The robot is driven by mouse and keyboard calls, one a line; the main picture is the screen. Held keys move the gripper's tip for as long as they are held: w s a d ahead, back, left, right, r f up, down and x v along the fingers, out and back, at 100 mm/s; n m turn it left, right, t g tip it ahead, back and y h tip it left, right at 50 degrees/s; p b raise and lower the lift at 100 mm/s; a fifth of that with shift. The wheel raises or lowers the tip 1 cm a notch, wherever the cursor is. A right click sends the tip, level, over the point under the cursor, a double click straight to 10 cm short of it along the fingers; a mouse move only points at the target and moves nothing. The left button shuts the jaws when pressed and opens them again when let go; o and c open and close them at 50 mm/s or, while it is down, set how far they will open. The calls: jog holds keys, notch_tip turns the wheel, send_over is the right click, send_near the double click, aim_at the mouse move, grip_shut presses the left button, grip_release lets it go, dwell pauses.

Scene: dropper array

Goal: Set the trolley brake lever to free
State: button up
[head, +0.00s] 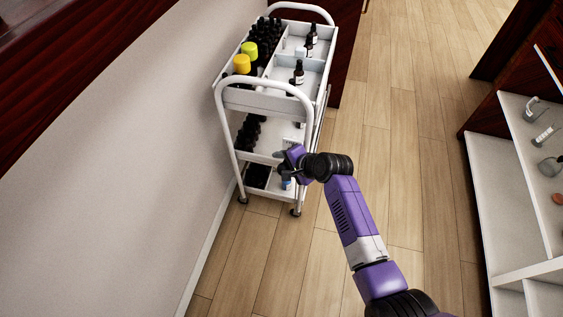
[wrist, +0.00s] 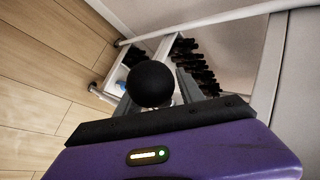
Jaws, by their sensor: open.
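The white trolley (head: 262,103) stands against the pale wall in the head view. My gripper (head: 283,163) is at the trolley's near end, in front of its lower shelves. In the wrist view a round black knob (wrist: 152,83) sits in front of my gripper (wrist: 158,103), between the grey fingers; it may be the brake lever's end. The fingers are open, and I cannot tell whether they touch the knob. The lever's shaft and its setting are hidden. In the head view I cannot make out the lever behind my gripper.
The wooden floor (head: 400,130) to the right is clear up to a white shelf unit (head: 490,190).

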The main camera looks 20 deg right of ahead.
jog(key=p+v, duration=0.1)
jog(key=v, duration=0.6)
dwell(0.4)
jog(key=s+d+r+n+t+h+p, duration=0.1)
jog(key=s+n+h, duration=0.15)
jog(key=s, duration=0.95)
jog(key=s+d+n+t+h+p, duration=0.15)
jog(key=s+n, duration=0.25)
jog(key=s, duration=0.7)
jog(key=s+a+r+n+t, duration=0.2)
jog(key=s+r+n, duration=0.2)
jog(key=s+r, duration=0.4)
jog(key=s+a+r+n+t+p, duration=0.1)
jog(key=s+r+n, duration=0.3)
jog(key=s+r, duration=0.5)
notch_tip(320, 180, up, 6)
jog(key=shift+a+f+t+y+p, duration=0.15)
jog(key=shift+a+t+y+p, duration=0.15)
jog(key=shift+a+t+y, duration=0.1)
